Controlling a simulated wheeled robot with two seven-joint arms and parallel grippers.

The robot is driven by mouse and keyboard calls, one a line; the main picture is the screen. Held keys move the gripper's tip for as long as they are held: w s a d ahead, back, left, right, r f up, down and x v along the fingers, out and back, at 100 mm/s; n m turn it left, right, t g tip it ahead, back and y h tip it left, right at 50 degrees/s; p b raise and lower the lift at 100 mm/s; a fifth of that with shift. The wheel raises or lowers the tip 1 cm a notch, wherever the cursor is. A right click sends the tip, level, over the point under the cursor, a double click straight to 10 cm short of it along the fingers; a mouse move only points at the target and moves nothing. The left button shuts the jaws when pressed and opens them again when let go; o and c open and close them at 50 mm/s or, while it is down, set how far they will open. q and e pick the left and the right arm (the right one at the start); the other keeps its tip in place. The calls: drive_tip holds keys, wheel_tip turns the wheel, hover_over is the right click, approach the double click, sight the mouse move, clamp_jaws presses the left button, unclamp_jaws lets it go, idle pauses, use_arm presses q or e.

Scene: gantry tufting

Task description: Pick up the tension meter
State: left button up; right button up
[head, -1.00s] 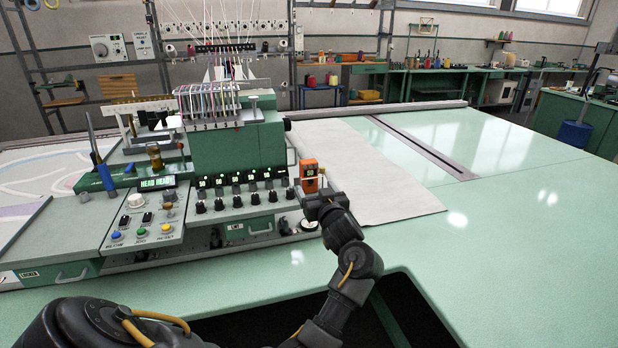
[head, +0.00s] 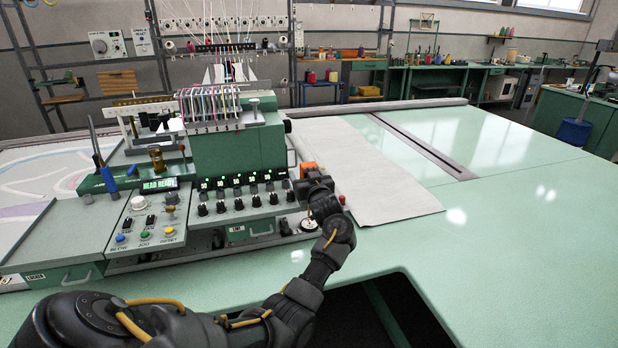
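The orange tension meter (head: 308,168) stands at the right front end of the green tufting machine, beside the row of black knobs. Only its upper part shows, because my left gripper (head: 312,185) is in front of it and hides the rest. The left arm comes in from the lower left and bends up to the meter. The fingers are hidden behind the wrist or too small to make out, so I cannot tell whether they are around the meter or only close to it. My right gripper is out of view.
The machine's control panel (head: 143,222) with knobs and coloured buttons lies left of the gripper. Pale fabric (head: 385,185) covers the table (head: 520,240) to the right. Bare table lies beyond it, and a dark opening (head: 385,315) shows in front.

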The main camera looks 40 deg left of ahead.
use_arm(q)
drive_tip(key=shift+d, duration=0.1)
drive_tip(key=shift+c, duration=0.6)
drive_tip(key=c, duration=1)
drive_tip(key=shift+c, duration=0.5)
drive_tip(key=shift+r, duration=0.15)
